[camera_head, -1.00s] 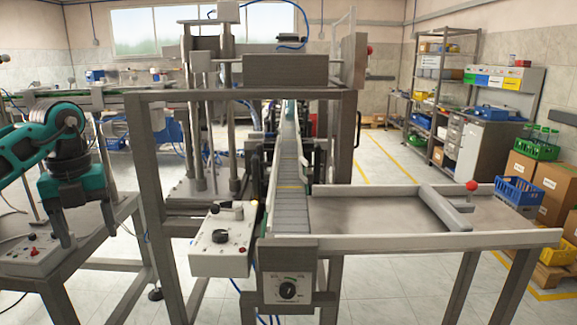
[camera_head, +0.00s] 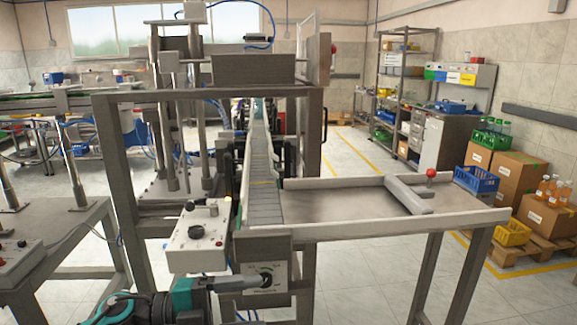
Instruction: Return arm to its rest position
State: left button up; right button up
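My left gripper (camera_head: 282,282) is low in the picture, on the teal and black arm that comes in at the bottom left. Its grey fingers point right and pass in front of the dial panel (camera_head: 262,270) at the conveyor's front end. The fingers overlap from this angle, so their opening does not show. I see nothing held in them. I cannot tell whether they touch the panel. My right gripper is out of view.
A white control box (camera_head: 197,243) stands just above my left arm. The conveyor (camera_head: 264,185) runs away from me, with a tray table (camera_head: 345,203) at its right. Another control box (camera_head: 17,262) sits at the left edge.

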pick_arm(q)
jog(key=s+a+f+n+t+y, duration=0.1)
jog(key=a+f+n+t+y, duration=0.3)
jog(key=n+t, duration=0.45)
jog(key=a+f+n+t+y, duration=0.2)
jog(key=f+n+t+y, duration=0.35)
jog(key=n, duration=0.55)
jog(key=s+a+f+n+g+y, duration=0.2)
jog(key=s+f+n+g+y, duration=0.1)
jog(key=s+f, duration=0.3)
jog(key=s+a+f+n+g+y, duration=0.2)
jog(key=s+f+n+g+y, duration=0.1)
jog(key=s+f, duration=0.4)
notch_tip(320, 180, down, 2)
jog(key=shift+s+a+f+n, duration=0.25)
jog(key=shift+a+n, duration=0.15)
jog(key=shift+n, duration=0.45)
